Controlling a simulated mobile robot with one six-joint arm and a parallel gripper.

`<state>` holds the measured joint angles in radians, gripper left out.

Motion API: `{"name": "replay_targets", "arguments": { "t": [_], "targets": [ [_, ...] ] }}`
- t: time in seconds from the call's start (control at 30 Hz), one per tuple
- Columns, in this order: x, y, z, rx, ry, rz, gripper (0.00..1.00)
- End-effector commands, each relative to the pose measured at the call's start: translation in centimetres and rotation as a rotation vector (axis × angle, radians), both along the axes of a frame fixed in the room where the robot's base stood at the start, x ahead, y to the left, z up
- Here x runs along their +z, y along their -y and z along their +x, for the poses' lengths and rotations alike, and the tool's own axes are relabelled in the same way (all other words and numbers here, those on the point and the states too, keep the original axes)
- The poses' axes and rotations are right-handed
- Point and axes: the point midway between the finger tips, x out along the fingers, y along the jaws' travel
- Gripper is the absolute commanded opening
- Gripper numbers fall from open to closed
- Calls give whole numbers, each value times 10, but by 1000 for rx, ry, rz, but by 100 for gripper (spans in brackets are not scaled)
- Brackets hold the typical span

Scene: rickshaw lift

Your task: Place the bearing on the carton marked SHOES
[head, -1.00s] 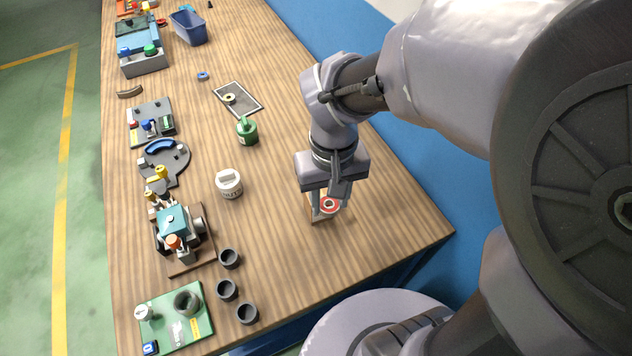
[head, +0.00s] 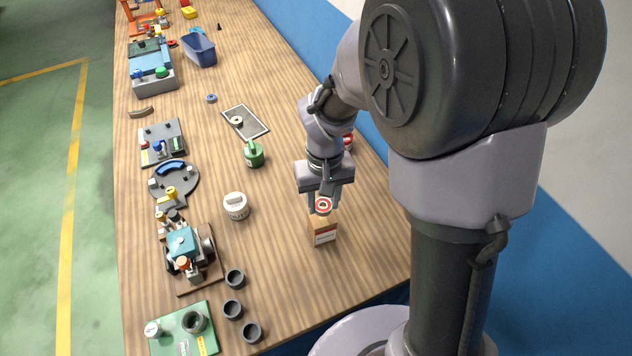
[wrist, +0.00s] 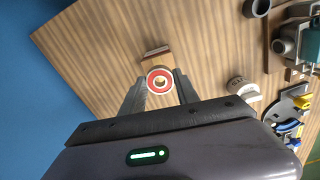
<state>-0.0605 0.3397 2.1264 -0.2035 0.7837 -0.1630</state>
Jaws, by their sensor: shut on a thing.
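The bearing (head: 323,205) is a small round piece with a red face, a pale rim and a central hole. My gripper (head: 322,200) is shut on it, one finger on each side, pointing down. The carton (head: 325,232) is a small brown box with a white and red label on its near side, too small to read. The bearing is at the carton's top end; I cannot tell whether it touches. In the wrist view, the bearing (wrist: 160,82) sits between the fingertips and the carton (wrist: 156,54) shows just beyond it, partly hidden.
A white jar (head: 236,206) and a green bottle (head: 254,155) stand left of the carton. Several dark cups (head: 234,278) are at the near left. A framed tray (head: 245,121) lies farther back. A red item (head: 348,141) shows partly behind my arm. The tabletop right of the carton is clear.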

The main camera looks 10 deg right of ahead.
Motion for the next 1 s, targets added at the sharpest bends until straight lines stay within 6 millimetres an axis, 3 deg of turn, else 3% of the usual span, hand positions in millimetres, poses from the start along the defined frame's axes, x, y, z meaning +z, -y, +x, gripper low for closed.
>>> {"name": "replay_targets", "arguments": {
  "t": [0.07, 0.2, 0.57, 0.6, 0.7, 1.0],
  "targets": [
    [-4, 0, 8, 0, -2, 0, 0],
    [-37, 0, 7, 0, -2, -1, 0],
    [-40, 0, 7, 0, -1, 0, 0],
    [-41, 0, 6, 0, -1, 0, 39],
    [-39, 0, 6, 0, -1, 0, 59],
    [-38, 0, 6, 0, -1, 0, 59]
  ]
}}
